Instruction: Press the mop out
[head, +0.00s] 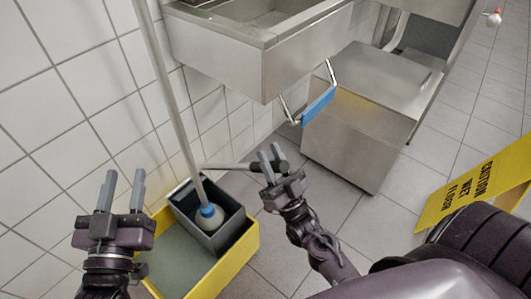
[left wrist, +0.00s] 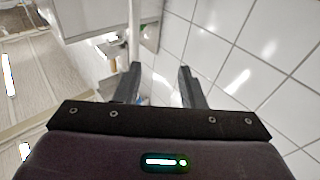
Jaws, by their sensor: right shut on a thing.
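The mop's long pale handle (head: 165,85) leans beside the tiled wall. Its whitish head with a blue collar (head: 209,213) sits inside the dark grey wringer (head: 238,222) on the yellow bucket (head: 243,250). The wringer's lever (head: 228,167) sticks out to the right, roughly level, with a dark grip at its end. My right gripper (head: 271,158) is shut on this grip. My left gripper (head: 121,187) is open and empty, left of the bucket and apart from the mop. Its two spread fingers also show in the left wrist view (left wrist: 160,85).
A steel sink (head: 255,45) juts from the wall above and behind the bucket. A steel cabinet (head: 365,110) and a blue-handled frame (head: 319,105) stand to the right. A yellow wet-floor sign (head: 470,188) is at the far right. Tiled floor is clear between.

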